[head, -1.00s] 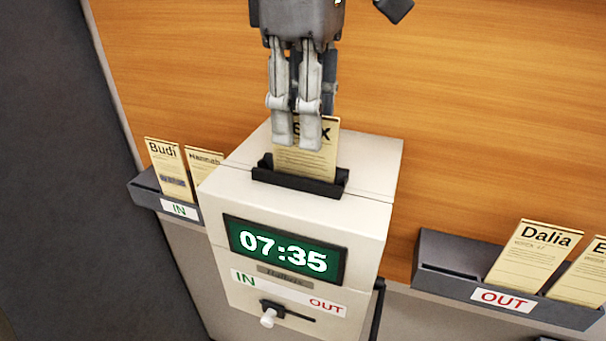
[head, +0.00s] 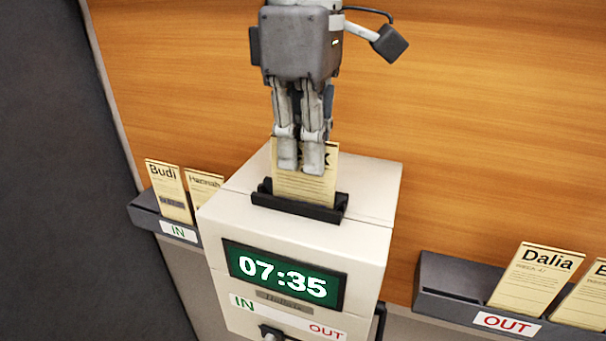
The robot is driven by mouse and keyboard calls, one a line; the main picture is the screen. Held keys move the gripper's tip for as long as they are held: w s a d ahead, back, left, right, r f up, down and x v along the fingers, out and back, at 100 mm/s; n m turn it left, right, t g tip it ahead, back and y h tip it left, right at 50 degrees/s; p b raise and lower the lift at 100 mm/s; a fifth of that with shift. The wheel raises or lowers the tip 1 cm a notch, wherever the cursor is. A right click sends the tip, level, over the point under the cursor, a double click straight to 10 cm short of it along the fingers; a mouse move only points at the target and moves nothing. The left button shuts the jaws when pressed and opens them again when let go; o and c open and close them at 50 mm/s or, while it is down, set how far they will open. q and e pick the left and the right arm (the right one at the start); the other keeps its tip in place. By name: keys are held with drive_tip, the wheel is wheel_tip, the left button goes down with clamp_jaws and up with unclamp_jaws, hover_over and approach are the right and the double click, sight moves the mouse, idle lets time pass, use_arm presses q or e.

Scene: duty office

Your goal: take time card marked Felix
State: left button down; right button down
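The tan time card (head: 322,185) stands upright in the dark slot (head: 298,207) on top of the time clock (head: 365,195). Its name is partly covered by my fingers; a final "X" shows. My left gripper (head: 301,168) comes down from above, with two fingers flat against the card's front and another finger partly seen behind its top edge. It looks shut on the card, though the contact behind is hidden. The card's lower end is inside the slot. My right gripper is out of view.
The clock display (head: 284,272) reads 07:35. An IN rack (head: 147,212) at left holds cards marked Budi (head: 166,188) and Hannah (head: 203,187). An OUT rack (head: 450,278) at right holds a Dalia card (head: 537,280) and another, cut off. The orange wood wall stands close behind.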

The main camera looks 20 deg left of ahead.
use_arm(q)
drive_tip(key=shift+r, duration=0.15)
wheel_tip(320, 180, up, 18)
drive_tip(key=p, duration=1.3)
